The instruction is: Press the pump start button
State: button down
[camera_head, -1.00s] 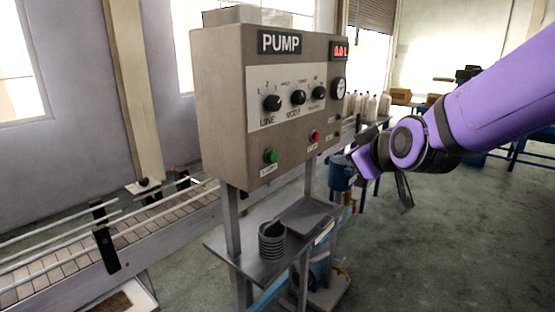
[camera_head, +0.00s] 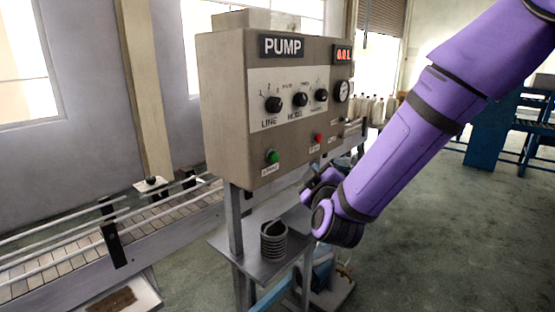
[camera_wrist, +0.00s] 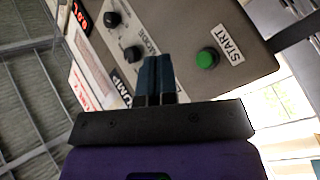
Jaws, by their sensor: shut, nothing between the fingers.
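The pump panel (camera_head: 225,110) is a grey-brown box on posts, with a green start button (camera_head: 272,156) at its lower left and a red button (camera_head: 318,138) to the right. In the wrist view the green button (camera_wrist: 207,59) sits beside a START label (camera_wrist: 229,43). My gripper (camera_wrist: 156,60) shows there with its two dark fingers together and empty, pointing toward the panel, to the left of the green button in that picture.
Three black knobs and a gauge (camera_head: 342,91) are on the panel, with a red display (camera_head: 343,55) above. A shelf (camera_head: 250,262) below holds a ribbed grey cup (camera_head: 273,242). A conveyor (camera_head: 70,260) runs on the left. Open floor lies to the right.

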jog(key=shift+a, duration=0.15)
dwell(0.3)
jog(key=w+a, duration=0.5)
jog(key=a, duration=0.1)
jog(key=shift+w+a, duration=0.15)
jog(key=shift+a, duration=0.2)
jog(key=shift+a, duration=0.1)
dwell(1.9)
jog(key=shift+w+a, duration=0.25)
jog(key=shift+w, duration=0.05)
jog(key=shift+w+a, duration=0.3)
jog(key=shift+a, duration=0.15)
dwell(1.0)
jog(key=shift+d, duration=0.1)
jog(key=shift+s+d, duration=0.6)
jog(key=shift+d, duration=0.05)
dwell(0.3)
jog(key=shift+s+d, duration=0.8)
jog(key=shift+d, duration=0.2)
jog(key=shift+s+d, duration=0.75)
jog(key=shift+d, duration=0.25)
